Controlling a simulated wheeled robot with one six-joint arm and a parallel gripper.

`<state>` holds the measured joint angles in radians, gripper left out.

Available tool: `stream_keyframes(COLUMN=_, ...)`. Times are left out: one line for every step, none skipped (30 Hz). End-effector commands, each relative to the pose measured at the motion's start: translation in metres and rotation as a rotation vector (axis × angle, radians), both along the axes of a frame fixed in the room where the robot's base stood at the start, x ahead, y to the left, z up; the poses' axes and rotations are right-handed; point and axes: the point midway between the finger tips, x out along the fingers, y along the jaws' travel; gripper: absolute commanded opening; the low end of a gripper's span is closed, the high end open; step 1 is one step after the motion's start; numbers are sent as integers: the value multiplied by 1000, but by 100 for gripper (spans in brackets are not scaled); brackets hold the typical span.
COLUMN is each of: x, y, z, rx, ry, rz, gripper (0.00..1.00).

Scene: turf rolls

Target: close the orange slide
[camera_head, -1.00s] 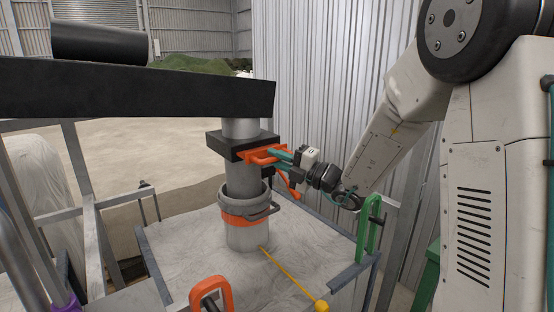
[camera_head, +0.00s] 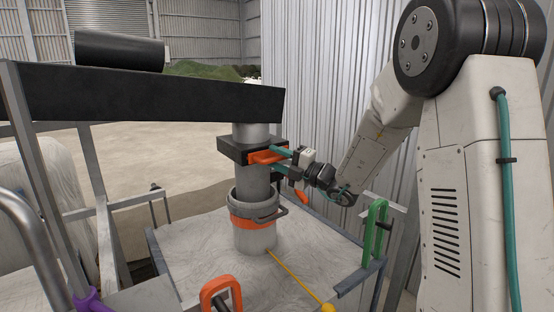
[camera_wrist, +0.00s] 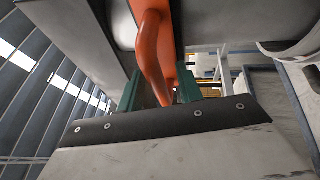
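The orange slide (camera_head: 264,157) sits in a black housing (camera_head: 236,151) around the grey vertical pipe. Its front end with the looped handle sticks out of the housing's right side. My gripper (camera_head: 281,160) is at this end, with one teal finger above the handle and one below it in the head view. In the wrist view the orange handle (camera_wrist: 153,50) runs between the two teal fingers (camera_wrist: 160,92), which stand apart with some space beside the handle. The gripper looks open around it. Part of the slide is hidden by the housing and the fingers.
A grey clamp ring with an orange band (camera_head: 243,222) circles the pipe lower down. A green handle (camera_head: 375,231) stands at the right, an orange loop (camera_head: 220,293) in front. A yellow rod (camera_head: 297,280) lies on the pale surface. A corrugated wall is behind my arm.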

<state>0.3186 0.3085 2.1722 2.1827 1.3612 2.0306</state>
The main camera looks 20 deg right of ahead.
Motion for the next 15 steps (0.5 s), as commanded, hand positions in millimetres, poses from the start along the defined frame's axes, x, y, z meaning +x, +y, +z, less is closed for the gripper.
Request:
stream_keyframes(x=-2, y=-2, z=0, rx=0, ry=0, rz=-1, gripper=36)
stream_keyframes(x=-4, y=-3, z=-1, rx=0, ry=1, rz=-1, gripper=36)
stream_keyframes(x=-8, y=-6, z=-2, rx=-1, ry=2, rz=-1, gripper=36)
stream_keyframes(x=-11, y=-8, z=-3, rx=-1, ry=2, rz=-1, gripper=36)
stream_keyframes(x=-15, y=-12, z=-4, rx=0, ry=1, rz=-2, gripper=36)
stream_keyframes(x=-21, y=-16, z=-5, rx=1, ry=0, rz=-3, gripper=36)
stream_keyframes(x=-25, y=-19, z=-6, rx=1, ry=2, rz=-3, gripper=36)
stream_keyframes(x=-29, y=-22, z=-7, rx=0, ry=2, rz=-3, gripper=36)
stream_keyframes(x=-35, y=-26, z=-8, rx=1, ry=2, rz=-3, gripper=36)
stream_keyframes(x=-39, y=-29, z=-9, rx=1, ry=2, rz=-3, gripper=36)
stream_keyframes(x=-42, y=-32, z=-10, rx=1, ry=2, rz=-3, gripper=36)
stream_keyframes(x=-47, y=-35, z=-11, rx=0, ry=2, rz=-2, gripper=36)
stream_keyframes(x=-50, y=-37, z=-12, rx=0, ry=1, rz=-2, gripper=36)
stream_keyframes(x=-52, y=-39, z=-12, rx=0, ry=0, rz=-2, gripper=36)
stream_keyframes(x=-55, y=-42, z=-13, rx=0, ry=0, rz=-2, gripper=36)
